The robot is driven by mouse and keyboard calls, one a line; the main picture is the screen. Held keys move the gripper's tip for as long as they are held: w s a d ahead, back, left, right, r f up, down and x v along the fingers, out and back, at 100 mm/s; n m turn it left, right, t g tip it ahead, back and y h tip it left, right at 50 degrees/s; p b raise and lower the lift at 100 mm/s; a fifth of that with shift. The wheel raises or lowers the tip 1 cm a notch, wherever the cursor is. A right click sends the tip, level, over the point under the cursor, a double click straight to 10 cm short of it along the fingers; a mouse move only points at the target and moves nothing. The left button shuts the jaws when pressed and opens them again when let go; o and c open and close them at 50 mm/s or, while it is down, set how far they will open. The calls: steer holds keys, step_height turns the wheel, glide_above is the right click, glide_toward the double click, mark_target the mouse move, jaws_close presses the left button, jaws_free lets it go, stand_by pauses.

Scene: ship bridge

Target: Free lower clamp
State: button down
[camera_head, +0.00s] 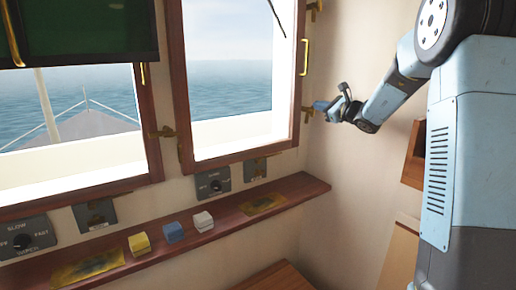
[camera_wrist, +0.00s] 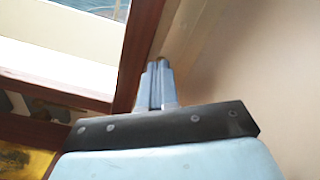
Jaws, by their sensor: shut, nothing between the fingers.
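The right-hand window (camera_head: 240,75) has a dark red wooden frame, with brass fittings on its right side. The lower clamp (camera_head: 305,111) is a small brass piece low on that side, partly hidden by my gripper. My gripper (camera_head: 320,106) is shut and empty, its fingertips pointing left at the clamp, close to it or touching; I cannot tell which. In the wrist view my shut fingers (camera_wrist: 157,68) point up beside the right edge of the window frame (camera_wrist: 136,50). The clamp is mostly hidden behind the fingertips there. An upper clamp (camera_head: 315,6) sits near the top.
A brass handle (camera_head: 303,57) is on the frame between the clamps. A wooden ledge (camera_head: 225,225) below holds yellow (camera_head: 139,243), blue (camera_head: 173,232) and white (camera_head: 202,221) blocks. Control panels (camera_head: 213,183) line the wall. A wooden box (camera_head: 412,155) is on the right wall.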

steer(key=shift+x, duration=1.1)
steer(key=shift+f, duration=0.2)
steer(key=shift+s+a+f, duration=0.1)
steer(key=shift+f, duration=0.05)
stand_by(0.5)
steer(key=v, duration=0.6)
steer(key=shift+a+r, duration=0.15)
steer(key=shift+r, duration=0.25)
steer(key=shift+s, duration=0.1)
